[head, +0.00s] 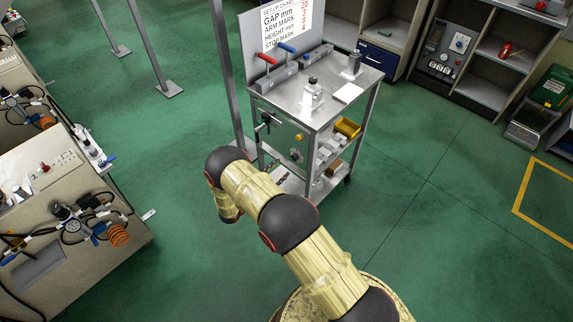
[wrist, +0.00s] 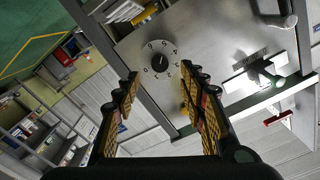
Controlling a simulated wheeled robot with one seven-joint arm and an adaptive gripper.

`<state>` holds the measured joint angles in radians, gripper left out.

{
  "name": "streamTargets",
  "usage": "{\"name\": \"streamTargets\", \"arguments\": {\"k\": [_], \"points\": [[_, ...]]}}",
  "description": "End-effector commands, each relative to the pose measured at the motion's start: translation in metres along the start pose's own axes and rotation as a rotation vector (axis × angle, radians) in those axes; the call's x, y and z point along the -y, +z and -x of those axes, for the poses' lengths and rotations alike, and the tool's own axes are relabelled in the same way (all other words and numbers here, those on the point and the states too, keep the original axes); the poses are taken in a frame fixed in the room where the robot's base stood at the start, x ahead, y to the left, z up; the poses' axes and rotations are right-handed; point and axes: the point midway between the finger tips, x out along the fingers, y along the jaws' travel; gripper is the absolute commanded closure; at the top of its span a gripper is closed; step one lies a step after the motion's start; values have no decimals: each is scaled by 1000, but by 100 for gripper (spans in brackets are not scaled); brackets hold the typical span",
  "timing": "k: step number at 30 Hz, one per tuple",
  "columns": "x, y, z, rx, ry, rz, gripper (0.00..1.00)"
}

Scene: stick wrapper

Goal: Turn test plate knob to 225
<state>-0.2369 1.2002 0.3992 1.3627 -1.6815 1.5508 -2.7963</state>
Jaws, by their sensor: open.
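In the wrist view a small dark round knob (wrist: 159,62) sits on a pale dial ringed with single digits. The dial is on a grey metal plate (wrist: 205,40). The knob's exact setting is too small to read. My gripper (wrist: 160,88) is open and empty, with one patterned yellow and black finger on each side below the dial. The knob lies beyond the fingertips, roughly centred between them, with no finger touching it. In the head view my arm reaches toward the front of a metal cart (head: 322,105); my gripper's fingers are not visible there.
The cart carries a set-up chart board (head: 285,30), red-handled (head: 266,58) and blue-handled levers and metal fixtures on top. A yellow bin (head: 347,127) is on its lower level. A workbench with hoses (head: 60,190) stands at left. Green floor is open at right.

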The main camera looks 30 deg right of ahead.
Motion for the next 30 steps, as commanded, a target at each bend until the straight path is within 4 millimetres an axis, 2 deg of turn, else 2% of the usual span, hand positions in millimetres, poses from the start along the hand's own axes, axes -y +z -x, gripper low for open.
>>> {"name": "streamTargets", "arguments": {"k": [3,10,30], "points": [[0,1,22,2,-2,1,58],[0,0,45,1,-1,0,58],[0,0,47,0,1,-21,58]]}}
